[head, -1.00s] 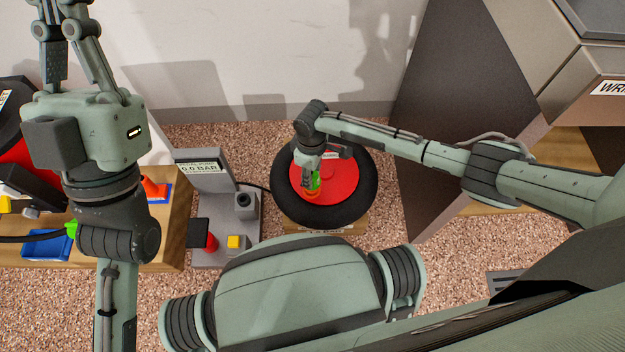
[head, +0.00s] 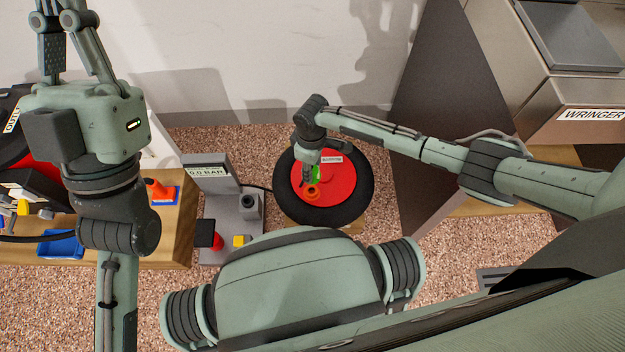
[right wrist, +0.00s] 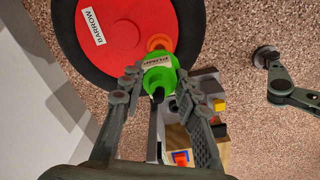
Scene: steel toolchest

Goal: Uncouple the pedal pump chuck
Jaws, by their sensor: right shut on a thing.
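The green chuck (right wrist: 160,75) is between the fingers of my right gripper (right wrist: 163,88), which is shut on it. The chuck also shows as a small green patch in the head view (head: 316,173). Next to it is an orange fitting (head: 312,192) on the red wheel disc (head: 340,180) with its black tyre. In the right wrist view the chuck overlaps the orange fitting (right wrist: 160,43); I cannot tell whether they touch. My left gripper (head: 62,12) points up at the top left; its tips are at the frame edge. The grey pump (head: 222,208) has a display reading 0.0 BAR.
A wooden bench (head: 177,225) at the left holds a blue tray (head: 60,244) and an orange cone (head: 160,190). Pebbled floor lies bare behind the wheel.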

